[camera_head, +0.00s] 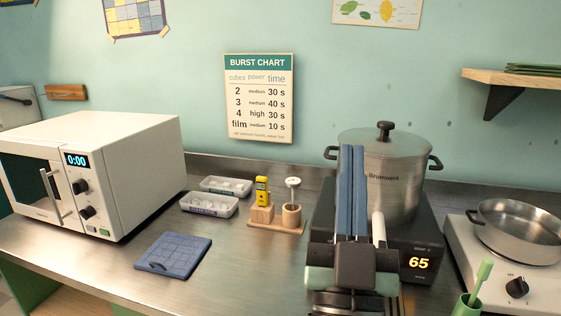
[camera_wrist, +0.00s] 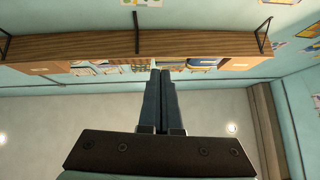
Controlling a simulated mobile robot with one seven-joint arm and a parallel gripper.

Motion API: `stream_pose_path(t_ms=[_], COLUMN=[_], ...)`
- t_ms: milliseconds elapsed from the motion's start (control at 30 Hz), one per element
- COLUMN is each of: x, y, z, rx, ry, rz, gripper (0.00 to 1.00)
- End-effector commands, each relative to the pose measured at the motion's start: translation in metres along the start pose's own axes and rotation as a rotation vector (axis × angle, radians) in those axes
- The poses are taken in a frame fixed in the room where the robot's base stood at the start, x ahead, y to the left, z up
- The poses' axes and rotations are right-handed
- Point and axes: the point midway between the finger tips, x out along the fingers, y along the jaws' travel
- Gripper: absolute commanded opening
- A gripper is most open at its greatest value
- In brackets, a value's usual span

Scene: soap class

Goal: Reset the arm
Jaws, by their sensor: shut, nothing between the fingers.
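My gripper (camera_head: 352,150) stands upright in front of the large steel pot, its two blue fingers pressed together with nothing between them. In the wrist view my gripper (camera_wrist: 161,75) also shows its fingers side by side and shut, with a wooden wall shelf (camera_wrist: 150,42) and the ceiling beyond them. My arm hides part of the hot plate and the left side of the pot in the head view.
A steel pot (camera_head: 400,180) sits on a black hot plate (camera_head: 422,235) reading 65. A white microwave (camera_head: 130,170) stands left, near a blue mat (camera_head: 174,252) and two trays (camera_head: 208,206). A pan (camera_head: 518,235) and a green cup (camera_head: 467,306) are right. Bare counter lies front centre.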

Motion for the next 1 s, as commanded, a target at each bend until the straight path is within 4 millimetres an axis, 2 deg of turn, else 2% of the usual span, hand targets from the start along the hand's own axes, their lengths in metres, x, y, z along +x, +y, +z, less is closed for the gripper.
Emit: stream_pose_path(t_ms=[33, 100, 200, 300, 367, 400, 800, 1000], x=[0.016, 0.028, 0.035, 0.033, 0.036, 0.049, 0.122, 0.140], y=[-0.014, -0.029, -0.047, -0.061, -0.066, -0.065, -0.065, -0.065], z=[-0.036, -0.074, -0.125, -0.171, -0.195, -0.201, -0.276, -0.294], rx=[0.021, 0.045, 0.076, 0.106, 0.116, 0.111, 0.110, 0.110], ry=[0.031, 0.043, 0.061, 0.078, 0.080, 0.068, 0.063, 0.062], rz=[-0.020, -0.042, -0.075, -0.109, -0.124, -0.120, -0.120, -0.120], gripper=[0.00, 0.00, 0.00, 0.00, 0.00, 0.00, 0.00, 0.00])
